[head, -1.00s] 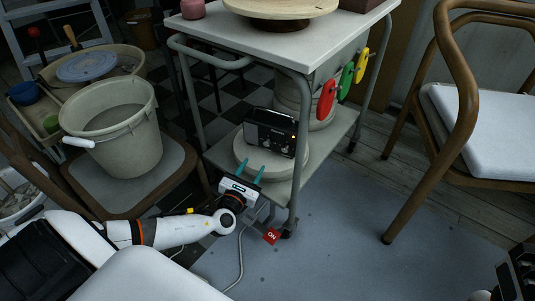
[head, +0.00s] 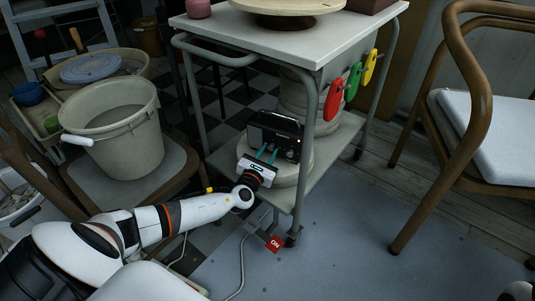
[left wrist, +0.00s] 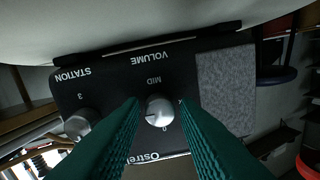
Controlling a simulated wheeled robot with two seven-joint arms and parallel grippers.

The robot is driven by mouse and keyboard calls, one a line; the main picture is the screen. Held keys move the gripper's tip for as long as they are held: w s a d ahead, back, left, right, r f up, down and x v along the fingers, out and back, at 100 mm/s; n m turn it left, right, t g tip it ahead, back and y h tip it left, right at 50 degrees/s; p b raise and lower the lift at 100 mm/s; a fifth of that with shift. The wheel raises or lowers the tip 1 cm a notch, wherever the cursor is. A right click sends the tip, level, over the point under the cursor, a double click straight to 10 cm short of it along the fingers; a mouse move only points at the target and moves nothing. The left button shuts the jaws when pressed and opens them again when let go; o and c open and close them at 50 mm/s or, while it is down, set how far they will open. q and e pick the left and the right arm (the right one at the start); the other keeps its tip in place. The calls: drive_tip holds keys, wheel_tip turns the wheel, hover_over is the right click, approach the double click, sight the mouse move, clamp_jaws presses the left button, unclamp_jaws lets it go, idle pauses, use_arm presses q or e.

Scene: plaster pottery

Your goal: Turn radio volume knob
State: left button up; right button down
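The black radio (head: 275,132) stands on a round pale slab on the cart's lower shelf. In the left wrist view its panel (left wrist: 110,85) appears upside down. The silver volume knob (left wrist: 159,112) has a dark pointer mark and sits below the "VOLUME" lettering. A second knob (left wrist: 80,123), marked "STATION", is to its left. My left gripper (head: 266,153) is open in front of the radio. In the left wrist view its teal fingers (left wrist: 160,103) lie on either side of the volume knob, with gaps visible; contact is not seen. My right gripper is not clearly seen.
The cart's top (head: 310,33) and front legs frame the radio. Red, green and yellow tools (head: 333,98) hang at its right. A bucket (head: 118,125) on a chair stands left.

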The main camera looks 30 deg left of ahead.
use_arm(q)
clamp_jaws()
drive_tip(key=shift+n, duration=0.3)
